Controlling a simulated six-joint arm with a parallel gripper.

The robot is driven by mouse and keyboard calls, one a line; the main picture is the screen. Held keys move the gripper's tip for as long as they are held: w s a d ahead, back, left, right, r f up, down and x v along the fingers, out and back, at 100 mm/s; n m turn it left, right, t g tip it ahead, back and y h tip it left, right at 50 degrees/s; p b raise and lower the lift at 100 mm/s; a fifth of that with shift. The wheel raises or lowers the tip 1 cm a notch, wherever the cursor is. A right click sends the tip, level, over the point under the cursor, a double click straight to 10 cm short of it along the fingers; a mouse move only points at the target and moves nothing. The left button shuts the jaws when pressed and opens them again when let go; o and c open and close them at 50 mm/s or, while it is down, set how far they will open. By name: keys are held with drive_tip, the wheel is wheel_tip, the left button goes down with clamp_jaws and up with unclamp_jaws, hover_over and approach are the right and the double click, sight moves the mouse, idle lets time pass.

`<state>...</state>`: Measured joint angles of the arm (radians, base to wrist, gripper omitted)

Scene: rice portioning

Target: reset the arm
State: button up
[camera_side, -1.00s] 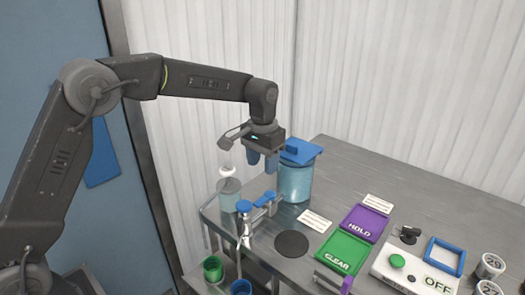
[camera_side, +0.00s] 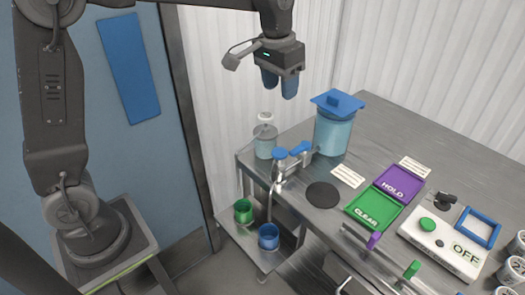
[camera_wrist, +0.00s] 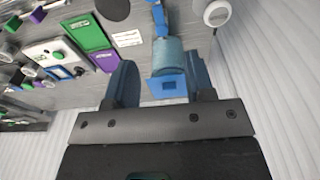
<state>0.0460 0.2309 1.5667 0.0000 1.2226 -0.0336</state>
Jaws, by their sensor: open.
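My gripper (camera_side: 279,85) hangs in the air above the back left part of the metal table, its two blue fingers pointing down, apart and with nothing between them. It stands up and to the left of a blue-lidded container (camera_side: 333,135) and does not touch it. In the wrist view my gripper (camera_wrist: 160,85) shows its fingers spread wide, with the container (camera_wrist: 168,58) and its blue lid seen beyond, between them.
A clear jar (camera_side: 265,141) with a white top and a blue-handled tap (camera_side: 281,168) stand at the table's left edge. Green (camera_side: 243,211) and blue (camera_side: 268,237) cups sit on a lower shelf. CLEAR (camera_side: 374,215) and HOLD (camera_side: 399,184) trays and a switch box (camera_side: 441,241) lie right.

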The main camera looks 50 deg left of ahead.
drive_tip(key=s+a+f+t, duration=0.1)
drive_tip(key=s+t, duration=0.3)
drive_tip(key=s, duration=1.9)
drive_tip(key=shift+s+a+f, duration=0.2)
drive_tip(key=shift+a+f, duration=0.2)
drive_tip(key=shift+a, duration=0.1)
